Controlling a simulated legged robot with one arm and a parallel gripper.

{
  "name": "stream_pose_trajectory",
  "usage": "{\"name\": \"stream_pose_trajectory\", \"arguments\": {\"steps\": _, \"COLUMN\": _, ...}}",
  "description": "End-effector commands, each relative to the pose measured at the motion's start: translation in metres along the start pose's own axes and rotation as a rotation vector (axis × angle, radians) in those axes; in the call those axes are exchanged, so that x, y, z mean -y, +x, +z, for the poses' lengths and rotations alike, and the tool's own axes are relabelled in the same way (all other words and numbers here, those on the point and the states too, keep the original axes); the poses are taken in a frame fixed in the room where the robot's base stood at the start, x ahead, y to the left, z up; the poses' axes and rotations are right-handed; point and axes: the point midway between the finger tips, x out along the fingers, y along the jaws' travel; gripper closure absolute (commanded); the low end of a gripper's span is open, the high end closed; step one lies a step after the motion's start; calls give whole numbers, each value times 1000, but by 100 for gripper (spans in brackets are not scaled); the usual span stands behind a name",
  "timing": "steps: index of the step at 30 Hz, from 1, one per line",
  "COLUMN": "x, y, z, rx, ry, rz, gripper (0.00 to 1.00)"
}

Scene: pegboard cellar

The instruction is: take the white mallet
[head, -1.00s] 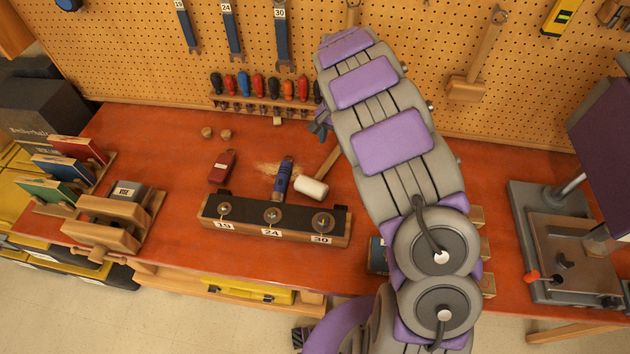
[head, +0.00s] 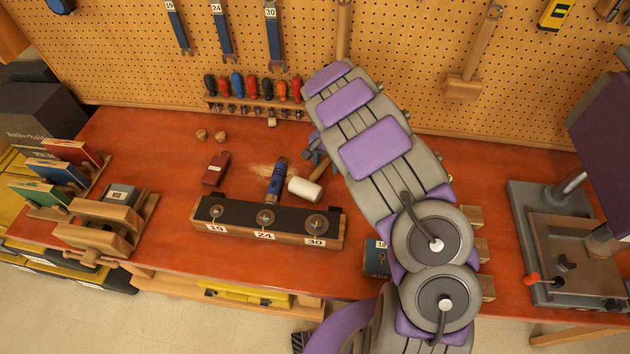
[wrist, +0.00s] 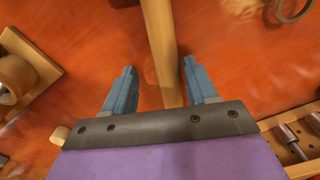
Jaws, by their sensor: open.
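The white mallet (head: 305,189) lies on the red-orange bench behind the numbered block. Its white head faces left, and its wooden handle runs up and right until my arm hides it. My gripper (head: 316,151) is low beside the handle, partly hidden by my arm. In the wrist view, my gripper (wrist: 158,75) is open, with its two blue-grey fingers on either side of a wooden handle (wrist: 160,45), which looks like the mallet's. Gaps show between the handle and both fingers.
The numbered block (head: 268,222) stands in front of the mallet, with a blue-handled tool (head: 276,180) beside its head. A screwdriver rack (head: 255,108) hangs on the pegboard behind. A red object (head: 215,168) lies left. Bench between the mallet and pegboard is mostly clear.

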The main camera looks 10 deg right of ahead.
Motion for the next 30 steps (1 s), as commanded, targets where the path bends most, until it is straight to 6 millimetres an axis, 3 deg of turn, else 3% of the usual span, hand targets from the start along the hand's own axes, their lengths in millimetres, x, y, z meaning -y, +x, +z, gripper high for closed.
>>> {"name": "stream_pose_trajectory", "arguments": {"steps": 2, "x": 2, "y": -1, "z": 2, "rx": -2, "ry": -1, "rz": 2, "gripper": 43}}
{"name": "stream_pose_trajectory", "arguments": {"steps": 20, "x": -2, "y": 0, "z": -2, "rx": 2, "ry": -2, "rz": -2, "gripper": 99}}
{"name": "stream_pose_trajectory", "arguments": {"steps": 30, "x": 2, "y": -1, "z": 2, "rx": -1, "ry": -1, "rz": 2, "gripper": 100}}
